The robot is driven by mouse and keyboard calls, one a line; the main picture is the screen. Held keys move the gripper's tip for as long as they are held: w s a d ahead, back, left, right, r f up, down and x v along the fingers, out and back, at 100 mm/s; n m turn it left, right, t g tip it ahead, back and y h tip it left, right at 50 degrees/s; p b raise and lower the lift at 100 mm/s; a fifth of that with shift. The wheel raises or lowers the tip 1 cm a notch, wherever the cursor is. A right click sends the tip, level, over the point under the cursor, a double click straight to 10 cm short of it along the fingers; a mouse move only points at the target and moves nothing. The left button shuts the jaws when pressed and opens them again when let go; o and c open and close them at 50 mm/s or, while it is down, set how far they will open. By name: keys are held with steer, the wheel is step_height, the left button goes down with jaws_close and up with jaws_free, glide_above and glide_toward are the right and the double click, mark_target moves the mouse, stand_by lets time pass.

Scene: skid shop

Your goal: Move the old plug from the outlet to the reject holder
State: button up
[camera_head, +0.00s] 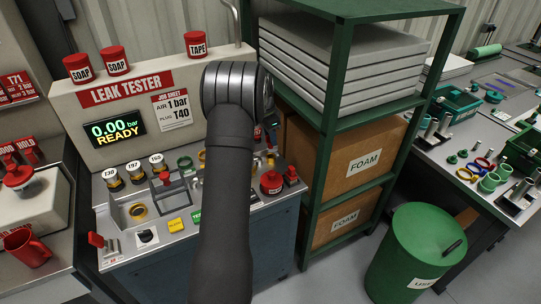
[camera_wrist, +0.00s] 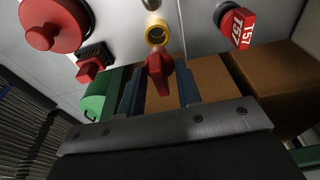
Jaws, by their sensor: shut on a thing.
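My gripper (camera_wrist: 158,85) has its two blue-grey fingers on either side of a red winged plug (camera_wrist: 160,66), and is shut on it. A brass ring (camera_wrist: 157,34) shows just beyond the plug, in line with it. I cannot tell whether the plug is still seated in this ring or apart from it. In the head view my arm hides most of the gripper and the plug. The reject holder cannot be told for sure among the red parts.
In the wrist view a large red disc (camera_wrist: 53,24) and a red tag marked T57 (camera_wrist: 237,24) flank the plug. The head view shows the leak tester (camera_head: 127,95), a green shelf (camera_head: 329,95) close to the right of my arm, and a green bin (camera_head: 412,250).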

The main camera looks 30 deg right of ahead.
steer(key=shift+r, duration=0.45)
steer(key=shift+w+a, duration=0.1)
steer(key=w+a+r, duration=0.3)
steer(key=w+a, duration=0.2)
steer(key=a, duration=0.6)
steer(key=w+a+r, duration=0.2)
steer(key=w+a, duration=0.3)
steer(key=a, duration=0.6)
steer(key=shift+s+a+f, duration=0.1)
steer(key=shift+a+f, duration=0.05)
steer(key=shift+f, duration=2.35)
steer(key=shift+f, duration=0.5)
steer(key=shift+f, duration=0.65)
steer(key=shift+f, duration=0.2)
steer(key=shift+f, duration=0.35)
